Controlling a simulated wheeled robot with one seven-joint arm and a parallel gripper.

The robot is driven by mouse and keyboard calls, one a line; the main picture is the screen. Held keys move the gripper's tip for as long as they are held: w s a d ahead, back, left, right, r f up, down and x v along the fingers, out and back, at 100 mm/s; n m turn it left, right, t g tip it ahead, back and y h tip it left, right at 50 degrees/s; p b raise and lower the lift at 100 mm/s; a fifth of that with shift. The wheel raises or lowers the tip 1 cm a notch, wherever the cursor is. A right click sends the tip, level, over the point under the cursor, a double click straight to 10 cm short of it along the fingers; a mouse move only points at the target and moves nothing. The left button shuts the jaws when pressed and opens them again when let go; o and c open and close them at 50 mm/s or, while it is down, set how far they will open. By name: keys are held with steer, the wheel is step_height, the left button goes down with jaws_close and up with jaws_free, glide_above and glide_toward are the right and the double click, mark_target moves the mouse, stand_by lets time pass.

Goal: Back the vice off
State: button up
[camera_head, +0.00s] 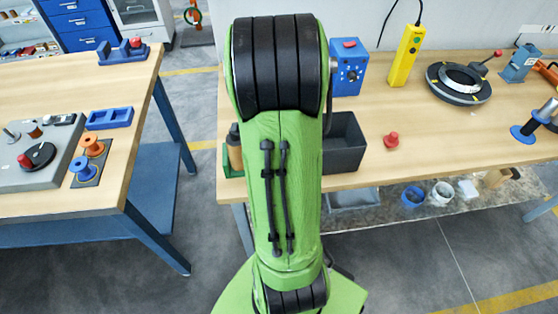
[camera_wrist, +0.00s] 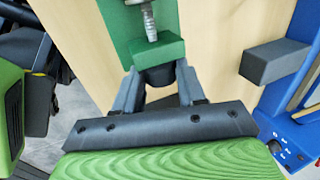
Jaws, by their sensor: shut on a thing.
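The green vice (camera_wrist: 155,50) shows at the top middle of the wrist view, with a metal screw (camera_wrist: 150,20) running along it. A dark knob (camera_wrist: 158,76) sits at the near end of its green block. My gripper (camera_wrist: 157,84) has one grey finger on each side of this knob and is shut on it. The fingertips lie close to the green block. In the head view my green arm covers my gripper. Only a green edge (camera_head: 228,165) that may be part of the vice shows left of my arm there.
In the wrist view a grey block (camera_wrist: 272,61) and a blue frame stand to the right. In the head view a dark grey bin (camera_head: 345,150), blue control box (camera_head: 349,75) and red knob (camera_head: 391,140) are right of my arm. A second bench (camera_head: 110,180) stands left.

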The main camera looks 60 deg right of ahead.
steer(key=shift+w+f+b, duration=0.15)
steer(key=shift+f+b, duration=0.1)
steer(key=shift+b, duration=0.7)
steer(key=shift+f+t+h+b, duration=0.15)
steer(key=shift+t+h+b, duration=0.45)
steer(key=shift+b, duration=0.4)
steer(key=b, duration=0.2)
steer(key=t+h+b, duration=0.1)
steer(key=b, duration=0.1)
steer(key=shift+s+a, duration=0.25)
steer(key=shift+r+h, duration=0.3)
steer(key=shift+r, duration=0.1)
steer(key=o, duration=0.6)
steer(key=shift+f, duration=0.1)
